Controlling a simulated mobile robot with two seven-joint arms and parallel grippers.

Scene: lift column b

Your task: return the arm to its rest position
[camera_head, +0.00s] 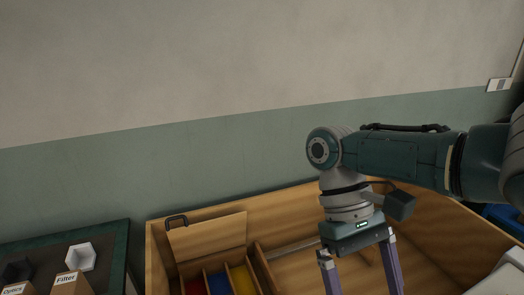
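My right arm comes in from the right, and its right gripper (361,272) points down over the wooden crate (157,262). Its two purple-grey fingers stand wide apart, with only bare wood showing between them. The fingertips are cut off by the lower picture edge. I cannot tell how high they are above the crate floor. My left gripper is not in view.
The crate has a divided insert with red, blue and yellow compartments (242,279) and an upright wooden panel (208,238) with a dark handle. At left, a dark table (110,238) bears a white hexagonal part (81,257) and boxes labelled Optics (17,289) and Filter (68,281). A wall stands behind.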

